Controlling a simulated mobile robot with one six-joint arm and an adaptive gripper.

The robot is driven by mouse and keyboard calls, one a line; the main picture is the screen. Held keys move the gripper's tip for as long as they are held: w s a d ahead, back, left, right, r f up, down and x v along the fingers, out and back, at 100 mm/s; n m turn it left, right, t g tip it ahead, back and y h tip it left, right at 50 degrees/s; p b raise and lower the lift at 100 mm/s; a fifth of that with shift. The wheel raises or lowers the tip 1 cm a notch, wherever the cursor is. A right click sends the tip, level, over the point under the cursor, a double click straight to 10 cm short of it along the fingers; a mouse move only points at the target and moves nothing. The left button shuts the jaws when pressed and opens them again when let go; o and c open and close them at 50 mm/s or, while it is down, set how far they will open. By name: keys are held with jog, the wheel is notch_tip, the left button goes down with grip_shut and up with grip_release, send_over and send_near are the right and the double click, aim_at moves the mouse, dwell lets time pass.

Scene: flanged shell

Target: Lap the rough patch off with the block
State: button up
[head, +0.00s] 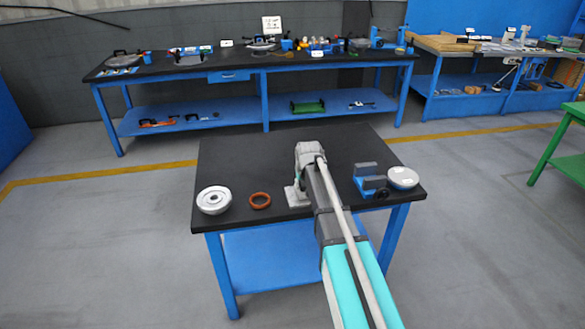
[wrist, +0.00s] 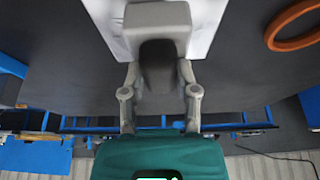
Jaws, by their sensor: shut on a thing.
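My gripper (wrist: 160,80) is shut on a dark, rounded piece (wrist: 157,66), which I take to be the block's grip. A pale grey part (wrist: 158,18) adjoins it, over a whitish flat piece (wrist: 112,22). Whether these parts are joined is unclear. In the head view my gripper (head: 299,183) is low over the middle of the black table, and the flat pale piece (head: 297,197) shows beside it. A silver flanged shell (head: 214,200) sits at the table's left. No rough patch can be made out.
An orange-brown ring (head: 260,200) lies between the shell and my gripper; it also shows in the wrist view (wrist: 295,42). A blue and grey vise-like fixture (head: 368,182) and a pale round part (head: 403,178) stand at the table's right. The table's back (head: 245,155) is clear.

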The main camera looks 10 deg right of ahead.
jog(key=shift+a, duration=1.95)
jog(key=shift+d, duration=4)
jog(key=shift+a, duration=4.1)
jog(key=shift+r+p, duration=0.7)
notch_tip(320, 180, up, 6)
jog(key=p, duration=0.6)
jog(key=shift+r, duration=0.15)
jog(key=shift+d+f, duration=0.1)
jog(key=shift+f, duration=0.1)
jog(key=shift+f+b, duration=2.85)
jog(key=shift+b, duration=0.15)
